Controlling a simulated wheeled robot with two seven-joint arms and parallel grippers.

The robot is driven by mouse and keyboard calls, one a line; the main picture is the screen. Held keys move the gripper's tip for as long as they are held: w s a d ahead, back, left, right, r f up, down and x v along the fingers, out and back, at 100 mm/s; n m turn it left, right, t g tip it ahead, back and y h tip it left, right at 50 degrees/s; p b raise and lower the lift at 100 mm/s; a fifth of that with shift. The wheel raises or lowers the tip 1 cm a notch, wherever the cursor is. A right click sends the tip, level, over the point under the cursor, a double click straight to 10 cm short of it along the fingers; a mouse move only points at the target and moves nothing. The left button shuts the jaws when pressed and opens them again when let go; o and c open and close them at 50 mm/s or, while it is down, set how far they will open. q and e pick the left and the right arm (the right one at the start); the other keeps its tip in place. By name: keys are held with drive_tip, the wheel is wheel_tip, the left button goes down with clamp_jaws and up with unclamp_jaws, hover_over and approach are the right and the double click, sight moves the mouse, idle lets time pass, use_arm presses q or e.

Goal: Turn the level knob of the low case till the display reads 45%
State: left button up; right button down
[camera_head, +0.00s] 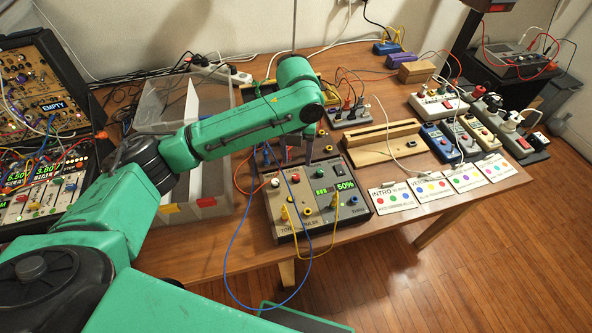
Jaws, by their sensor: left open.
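My left gripper (297,157) is open and points down at the back of the case, close above the controls. My arm partly hides it, and I cannot tell whether it touches a knob. My right gripper is not in view.
Blue and yellow cables hang over the front of the low case. A clear bin (208,203) stands to its left, label cards (393,197) to its right. A wooden slotted block (372,146) and several power strips lie farther right. Synth racks (52,195) stand at far left.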

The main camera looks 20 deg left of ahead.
sight(296, 176)
use_arm(q)
drive_tip(key=f, duration=0.7)
drive_tip(key=shift+w+a+f, duration=0.2)
drive_tip(key=shift+w+f, duration=0.05)
drive_tip(key=shift+f, duration=0.25)
drive_tip(key=shift+c, duration=1)
clamp_jaws()
drive_tip(key=shift+r+n+p, duration=0.3)
drive_tip(key=shift+n+p, duration=0.3)
drive_tip(key=shift+p, duration=0.55)
drive_tip(key=shift+w+f, duration=0.1)
drive_tip(key=shift+f, duration=0.2)
drive_tip(key=shift+o, duration=1)
unclamp_jaws()
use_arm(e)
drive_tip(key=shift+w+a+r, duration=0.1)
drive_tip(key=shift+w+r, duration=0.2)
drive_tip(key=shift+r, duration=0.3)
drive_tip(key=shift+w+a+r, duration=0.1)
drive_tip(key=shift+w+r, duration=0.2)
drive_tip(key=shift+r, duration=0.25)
